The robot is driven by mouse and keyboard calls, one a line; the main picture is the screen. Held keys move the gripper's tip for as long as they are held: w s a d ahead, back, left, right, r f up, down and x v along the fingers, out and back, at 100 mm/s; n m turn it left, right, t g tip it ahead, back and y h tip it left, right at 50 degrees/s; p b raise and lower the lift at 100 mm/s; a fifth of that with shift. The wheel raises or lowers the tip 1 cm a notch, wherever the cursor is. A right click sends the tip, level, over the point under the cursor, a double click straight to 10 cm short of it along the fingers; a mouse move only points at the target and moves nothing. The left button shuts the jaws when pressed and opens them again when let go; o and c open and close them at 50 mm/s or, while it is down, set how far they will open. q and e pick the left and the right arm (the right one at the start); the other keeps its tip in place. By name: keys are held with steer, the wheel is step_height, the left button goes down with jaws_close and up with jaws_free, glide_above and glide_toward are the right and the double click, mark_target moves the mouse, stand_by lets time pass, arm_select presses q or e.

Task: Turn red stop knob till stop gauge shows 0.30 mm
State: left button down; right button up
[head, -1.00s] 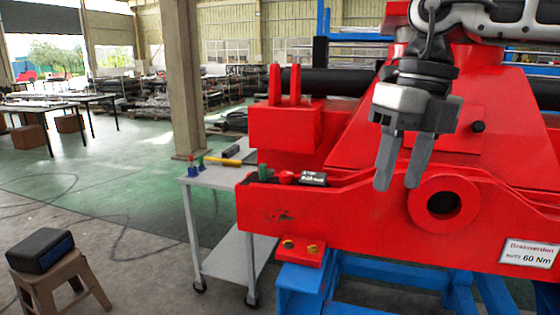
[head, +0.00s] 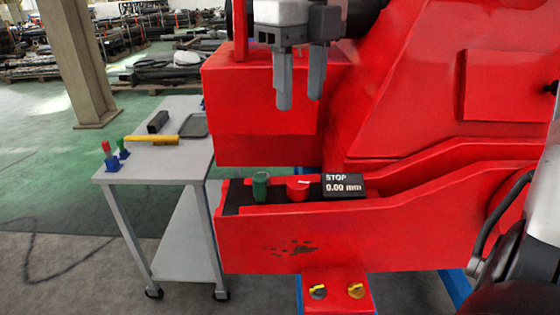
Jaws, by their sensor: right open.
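The red stop knob (head: 298,188) sits in the dark channel of the red crane frame, between a green knob (head: 260,186) and the stop gauge (head: 343,187). The gauge is a small black box with white text reading "STOP 0.00 mm". My right gripper (head: 300,103) hangs above the red knob in the head view, fingers pointing down. Its two fingers are apart with nothing between them, and it does not touch the knob. My left gripper is not in view.
The red frame wall (head: 290,244) runs in front of the channel. Two yellow-topped fittings (head: 337,291) sit on a red block below. A grey trolley (head: 165,165) at left carries a yellow-handled tool (head: 151,139) and small coloured items. A red block (head: 250,130) stands behind the channel.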

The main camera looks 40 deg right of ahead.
mark_target(298, 182)
step_height(298, 182, down, 15)
steer(key=shift+s+r, duration=0.15)
steer(key=shift+r, duration=0.05)
steer(key=c, duration=0.7)
